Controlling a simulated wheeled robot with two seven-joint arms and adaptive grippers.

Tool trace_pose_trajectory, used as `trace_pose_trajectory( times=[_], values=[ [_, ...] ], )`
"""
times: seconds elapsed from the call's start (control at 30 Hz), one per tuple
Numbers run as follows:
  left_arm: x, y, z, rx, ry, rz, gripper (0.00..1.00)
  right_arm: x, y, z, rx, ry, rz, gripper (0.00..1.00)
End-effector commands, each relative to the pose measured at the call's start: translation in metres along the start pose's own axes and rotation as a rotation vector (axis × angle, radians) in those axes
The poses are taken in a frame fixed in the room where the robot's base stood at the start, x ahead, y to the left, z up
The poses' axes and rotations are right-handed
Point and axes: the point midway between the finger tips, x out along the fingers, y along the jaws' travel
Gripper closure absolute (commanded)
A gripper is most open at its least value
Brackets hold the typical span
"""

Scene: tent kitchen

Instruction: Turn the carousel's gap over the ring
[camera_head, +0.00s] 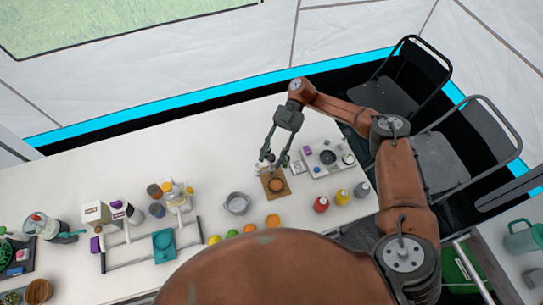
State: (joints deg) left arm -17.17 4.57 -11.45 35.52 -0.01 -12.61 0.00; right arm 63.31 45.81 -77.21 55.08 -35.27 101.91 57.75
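My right gripper (274,160) reaches down from the upper middle of the head view. Its two fingers are spread apart with nothing seen between them. Its tips are over or just behind a small wooden board (284,192) that bears a round orange-brown piece (276,185); I cannot tell whether they touch. A stand with yellow and orange rounded pieces (178,190) is left of the middle. I cannot tell for sure which thing is the carousel or which is the ring. My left gripper is not in view.
A grey pot (237,203) stands left of the board. Red (321,204) and yellow (342,197) bottles stand to its right, near a light tray (321,162). Orange and green balls lie in front. A grey rack (148,260) with a teal piece is left. Chairs (384,95) stand behind right.

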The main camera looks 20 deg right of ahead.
Motion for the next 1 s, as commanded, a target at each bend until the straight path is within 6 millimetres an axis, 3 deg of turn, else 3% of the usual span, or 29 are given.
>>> trace_pose_trajectory(
  times=[0.37, 0.7, 1.0],
  values=[
    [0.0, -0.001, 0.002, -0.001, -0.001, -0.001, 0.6, -0.007, 0.001, 0.0, 0.001, -0.001, 0.003, 0.65],
    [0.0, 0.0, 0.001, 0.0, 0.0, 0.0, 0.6, -0.054, 0.001, 0.0, 0.001, -0.002, 0.003, 0.65],
    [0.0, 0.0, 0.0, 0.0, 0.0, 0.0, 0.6, -0.075, 0.0, 0.0, 0.001, -0.001, 0.001, 0.65]
  ],
)
